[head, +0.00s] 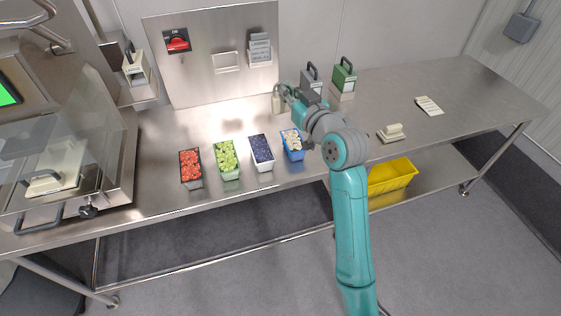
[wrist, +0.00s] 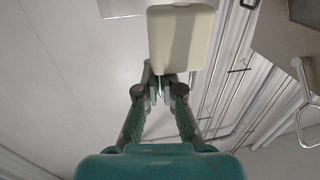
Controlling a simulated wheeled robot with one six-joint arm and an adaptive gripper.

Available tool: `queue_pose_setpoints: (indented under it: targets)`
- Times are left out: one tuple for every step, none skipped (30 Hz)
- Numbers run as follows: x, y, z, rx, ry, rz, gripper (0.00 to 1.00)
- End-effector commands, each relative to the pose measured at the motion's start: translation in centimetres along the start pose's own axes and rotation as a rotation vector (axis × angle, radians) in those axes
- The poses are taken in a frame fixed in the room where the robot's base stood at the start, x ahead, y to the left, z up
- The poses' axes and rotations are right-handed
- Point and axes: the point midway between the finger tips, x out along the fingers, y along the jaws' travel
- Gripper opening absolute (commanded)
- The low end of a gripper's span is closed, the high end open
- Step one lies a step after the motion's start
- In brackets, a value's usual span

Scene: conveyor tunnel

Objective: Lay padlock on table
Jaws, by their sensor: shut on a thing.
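The padlock (head: 277,104), with a cream block-like body, is at my gripper (head: 286,91) in the head view, near the foot of the upright steel panel. In the wrist view its cream body (wrist: 180,40) fills the top centre, just beyond the fingertips of my gripper (wrist: 160,92). The fingers are shut on its narrow end; the shackle is mostly hidden between them. The steel table (head: 460,85) runs under the arm and is bare over much of its right side. I cannot tell the padlock's exact height above it.
Small tubs of red (head: 190,167), green (head: 227,158), dark blue (head: 261,151) and pale pieces (head: 293,143) line the front. Grey (head: 311,79) and green (head: 343,78) handled blocks stand behind my arm. A cream item (head: 391,133) and a card (head: 429,105) lie right.

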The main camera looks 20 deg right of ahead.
Motion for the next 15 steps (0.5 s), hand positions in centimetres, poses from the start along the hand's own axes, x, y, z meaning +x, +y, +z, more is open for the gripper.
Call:
queue_pose_setpoints:
  targets:
    - [0.0,0.0,0.2,0.000,0.000,0.000,0.00]
    - [0.0,0.0,0.4,0.001,-0.001,0.000,0.00]
    - [0.0,0.0,0.8,0.001,-0.001,0.000,0.00]
    - [0.0,0.0,1.2,0.002,-0.003,0.000,0.00]
    - [0.0,0.0,1.8,0.002,-0.004,0.000,0.00]
    - [0.0,-0.1,2.6,0.002,-0.004,0.000,0.00]
    - [0.0,-0.1,3.3,0.003,-0.005,0.000,0.00]
    - [0.0,-0.1,4.0,0.003,-0.005,0.000,0.00]
    - [0.0,-0.1,5.0,0.002,-0.005,0.000,0.00]
    - [0.0,-0.1,5.6,0.004,-0.004,0.000,0.00]
    - [0.0,-0.1,6.4,0.003,-0.005,0.000,0.00]
    - [0.0,-0.1,7.3,0.003,-0.005,0.000,0.00]
    - [0.0,-0.1,7.9,0.003,-0.004,0.000,0.00]
    - [0.0,-0.1,8.7,0.003,-0.005,0.000,0.00]
    - [0.0,-0.1,9.6,0.002,-0.004,0.001,0.00]
